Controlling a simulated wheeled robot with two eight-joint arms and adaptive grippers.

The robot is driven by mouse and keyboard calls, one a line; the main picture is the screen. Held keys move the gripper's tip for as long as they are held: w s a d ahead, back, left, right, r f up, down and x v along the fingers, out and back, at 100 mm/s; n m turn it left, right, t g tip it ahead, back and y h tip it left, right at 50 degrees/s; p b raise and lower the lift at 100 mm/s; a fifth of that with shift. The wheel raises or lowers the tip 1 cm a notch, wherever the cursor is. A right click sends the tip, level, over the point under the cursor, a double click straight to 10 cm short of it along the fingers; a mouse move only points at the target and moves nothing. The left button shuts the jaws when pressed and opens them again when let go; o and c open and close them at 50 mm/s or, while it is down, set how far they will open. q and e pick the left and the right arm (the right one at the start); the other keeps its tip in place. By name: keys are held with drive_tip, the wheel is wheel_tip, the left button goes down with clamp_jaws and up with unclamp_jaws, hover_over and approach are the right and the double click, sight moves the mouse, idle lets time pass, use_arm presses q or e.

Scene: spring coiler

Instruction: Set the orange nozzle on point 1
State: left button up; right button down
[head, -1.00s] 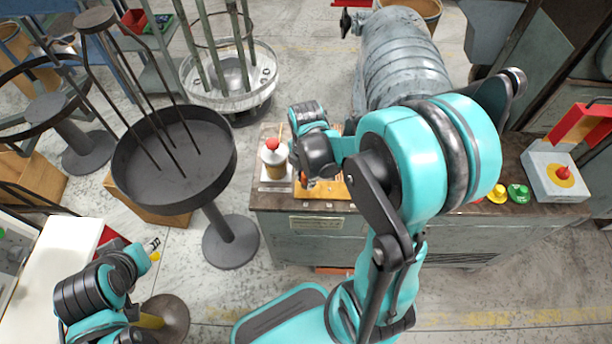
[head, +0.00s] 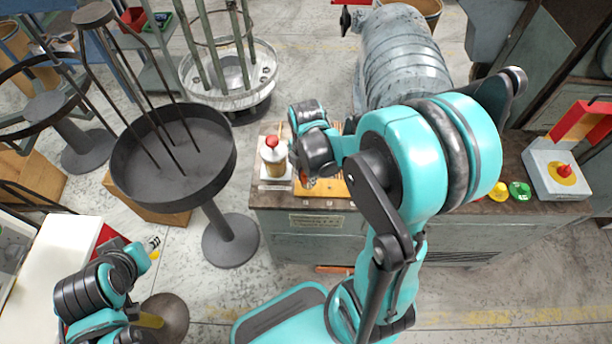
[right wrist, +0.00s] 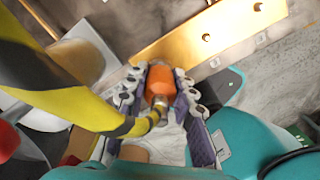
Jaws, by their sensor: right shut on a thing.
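The orange nozzle (right wrist: 160,80) is between the two fingers of my right gripper (right wrist: 160,88), which is shut on it. In the right wrist view, the nozzle's end is close to a yellow-orange board (right wrist: 225,28) with dark round spots or pegs on it. Its height above the surface is hard to judge. In the head view, my right gripper (head: 307,182) is low over the left part of the board (head: 333,187), largely hidden by my wrist. Point numbers are not readable. My left arm is at the lower left, its fingers too small to judge.
Green (head: 520,191) and yellow (head: 498,192) buttons and a box with a red knob (head: 556,182) are at the bench's right. A round black tray stand (head: 185,195) is left of the bench.

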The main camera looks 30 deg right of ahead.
drive_tip(key=shift+f+b, duration=0.55)
drive_tip(key=shift+f, duration=0.05)
idle(0.5)
drive_tip(key=c, duration=1.2)
unclamp_jaws()
wheel_tip(320, 180, up, 12)
drive_tip(key=shift+f, duration=0.1)
wheel_tip(320, 180, up, 13)
drive_tip(key=p, duration=1.1)
